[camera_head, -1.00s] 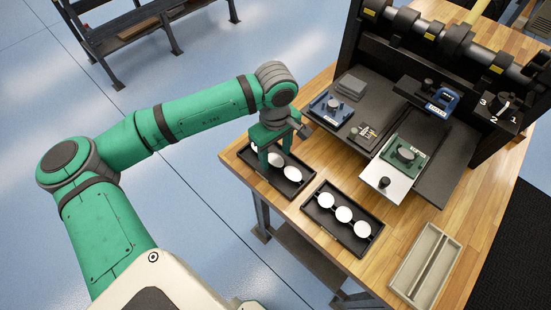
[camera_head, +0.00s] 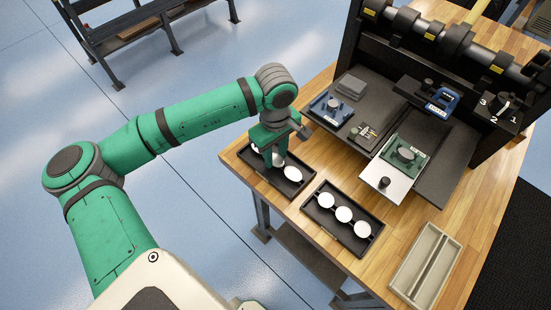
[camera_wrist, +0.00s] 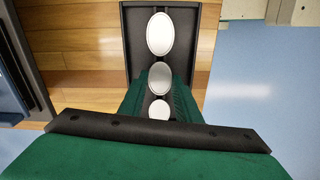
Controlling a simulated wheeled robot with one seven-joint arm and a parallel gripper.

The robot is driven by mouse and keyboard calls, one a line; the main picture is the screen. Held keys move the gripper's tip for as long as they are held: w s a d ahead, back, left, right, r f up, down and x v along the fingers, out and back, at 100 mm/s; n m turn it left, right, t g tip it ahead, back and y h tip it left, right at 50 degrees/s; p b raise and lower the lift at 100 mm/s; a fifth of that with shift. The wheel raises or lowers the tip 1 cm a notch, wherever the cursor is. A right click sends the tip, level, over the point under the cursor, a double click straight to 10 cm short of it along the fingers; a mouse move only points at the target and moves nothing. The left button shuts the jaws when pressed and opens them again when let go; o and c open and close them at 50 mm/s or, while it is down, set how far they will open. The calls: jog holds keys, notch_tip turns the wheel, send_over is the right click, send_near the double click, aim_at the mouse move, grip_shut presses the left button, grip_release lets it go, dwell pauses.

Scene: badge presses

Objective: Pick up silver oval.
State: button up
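The silver oval (camera_wrist: 159,77) is the middle piece of three in a row in a black tray (camera_wrist: 200,55). It looks greyer than the white ovals above (camera_wrist: 160,33) and below it (camera_wrist: 159,110) in the wrist view. My gripper (camera_wrist: 160,85) is down at the tray, its green fingers on either side of the silver oval. I cannot tell whether they touch it. In the head view my gripper (camera_head: 275,158) partly hides the oval (camera_head: 280,159), which appears low in the tray (camera_head: 308,181).
A second black tray (camera_head: 319,227) with three white ovals lies just to the right. A beige two-slot tray (camera_head: 425,264) is at the table's front. The badge press with blue (camera_head: 330,106) and green (camera_head: 405,153) fixtures stands behind. Bare wood lies between.

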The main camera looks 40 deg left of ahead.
aim_at(276, 159)
jog(key=shift+r, duration=0.2)
jog(key=shift+c, duration=0.3)
notch_tip(276, 159, up, 4)
jog(key=shift+f, duration=0.25)
jog(key=s+r, duration=0.9)
jog(key=s, duration=0.5)
jog(key=shift+d+r, duration=0.3)
